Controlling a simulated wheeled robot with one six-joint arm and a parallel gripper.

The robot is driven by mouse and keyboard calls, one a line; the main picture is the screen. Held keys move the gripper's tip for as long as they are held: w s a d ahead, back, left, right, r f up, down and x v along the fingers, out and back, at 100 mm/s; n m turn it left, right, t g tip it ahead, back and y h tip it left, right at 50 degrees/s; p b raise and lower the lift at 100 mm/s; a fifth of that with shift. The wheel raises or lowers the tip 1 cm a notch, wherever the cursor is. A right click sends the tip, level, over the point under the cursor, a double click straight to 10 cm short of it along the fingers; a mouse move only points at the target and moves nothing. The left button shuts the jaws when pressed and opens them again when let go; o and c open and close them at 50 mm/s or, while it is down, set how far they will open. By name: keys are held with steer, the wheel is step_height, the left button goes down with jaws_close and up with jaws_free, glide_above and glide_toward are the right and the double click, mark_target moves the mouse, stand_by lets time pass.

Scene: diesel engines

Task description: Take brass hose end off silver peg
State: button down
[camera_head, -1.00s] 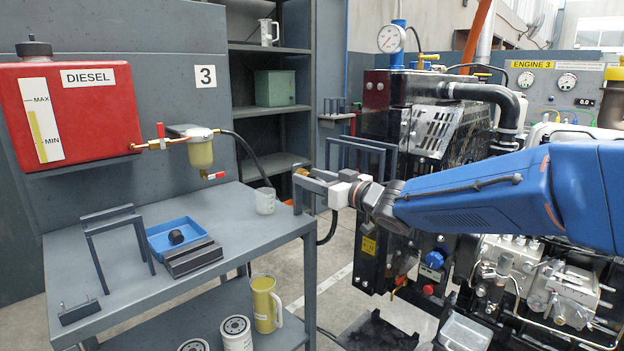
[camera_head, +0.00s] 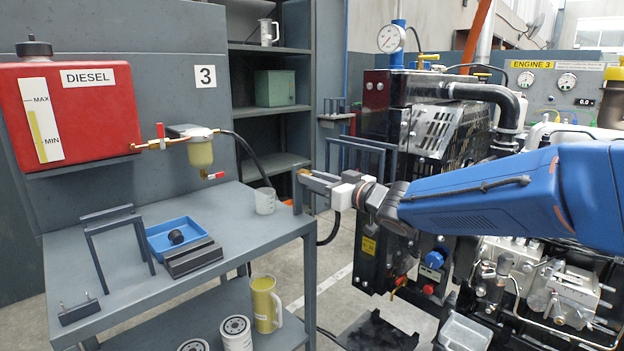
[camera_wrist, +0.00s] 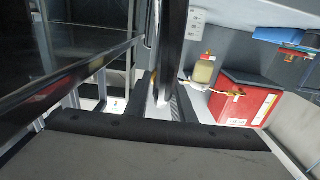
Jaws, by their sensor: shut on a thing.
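My gripper (camera_head: 308,182) is at the right end of the grey bench, at the top of a dark upright post (camera_head: 298,198). Its jaws are shut on the brass hose end, of which a small brass-coloured bit (camera_head: 303,172) shows at the fingertips. In the wrist view the two dark fingers (camera_wrist: 162,98) point away from the camera with a pale thing between them. The silver peg cannot be made out; the fingers hide that spot. A black hose (camera_head: 329,231) hangs below the gripper beside the bench.
A red diesel tank (camera_head: 95,115) and a fuel filter (camera_head: 200,152) are on the wall at left. The bench (camera_head: 225,225) holds a blue tray (camera_head: 165,237), a grey block and a clear beaker (camera_head: 265,201). The engine (camera_head: 430,190) stands close at right.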

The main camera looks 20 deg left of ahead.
steer(key=shift+v, duration=2.55)
